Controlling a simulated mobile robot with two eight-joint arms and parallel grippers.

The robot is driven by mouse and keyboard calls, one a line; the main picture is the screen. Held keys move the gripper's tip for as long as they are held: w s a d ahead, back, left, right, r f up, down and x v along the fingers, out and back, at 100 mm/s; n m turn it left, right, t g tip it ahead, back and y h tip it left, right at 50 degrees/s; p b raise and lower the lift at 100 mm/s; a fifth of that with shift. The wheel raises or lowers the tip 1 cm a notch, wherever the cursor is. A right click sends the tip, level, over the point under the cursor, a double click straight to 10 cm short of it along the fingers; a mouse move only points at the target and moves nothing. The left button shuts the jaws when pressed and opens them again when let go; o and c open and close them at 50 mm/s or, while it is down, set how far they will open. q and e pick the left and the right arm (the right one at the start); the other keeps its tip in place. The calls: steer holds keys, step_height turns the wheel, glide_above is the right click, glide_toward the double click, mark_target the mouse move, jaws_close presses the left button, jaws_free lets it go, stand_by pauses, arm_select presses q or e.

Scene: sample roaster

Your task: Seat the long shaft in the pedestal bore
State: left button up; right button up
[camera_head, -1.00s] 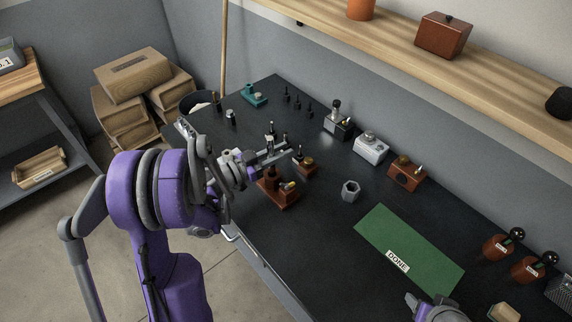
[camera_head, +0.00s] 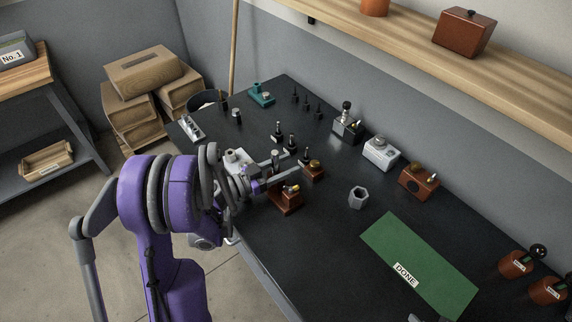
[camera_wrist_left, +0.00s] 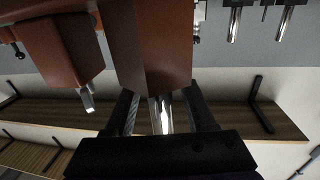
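The red-brown pedestal (camera_head: 285,208) stands near the table's front edge. In the left wrist view, which looks upside down, its tall column (camera_wrist_left: 155,45) is in the middle, beside a shorter block (camera_wrist_left: 60,48) with a silver pin. The shiny long shaft (camera_wrist_left: 160,113) stands in line with the tall column and meets its end; how deep it sits is hidden. The shaft's top (camera_head: 275,155) shows in the head view. My left gripper (camera_head: 292,164) is open, its fingers on either side of the shaft with visible gaps. Only a sliver of my right gripper (camera_head: 414,317) shows at the bottom edge.
A brown block with a brass knob (camera_head: 315,170) stands close behind the pedestal. Several dark upright pins (camera_head: 291,143) are near the left fingers. A grey hex nut (camera_head: 358,197) and a green DONE mat (camera_head: 420,262) lie to the right. Small machine parts line the table's back.

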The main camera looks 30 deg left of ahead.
arm_select(q)
steer(key=shift+r, duration=0.25)
arm_select(e)
steer(key=shift+w+r, duration=0.1)
steer(key=shift+r, duration=0.15)
arm_select(q)
steer(key=b+v, duration=0.2)
steer(key=v, duration=1)
arm_select(e)
steer(key=f, duration=0.2)
steer(key=shift+s+f, duration=0.35)
steer(key=shift+s, duration=0.05)
arm_select(q)
steer(key=shift+f, duration=0.1)
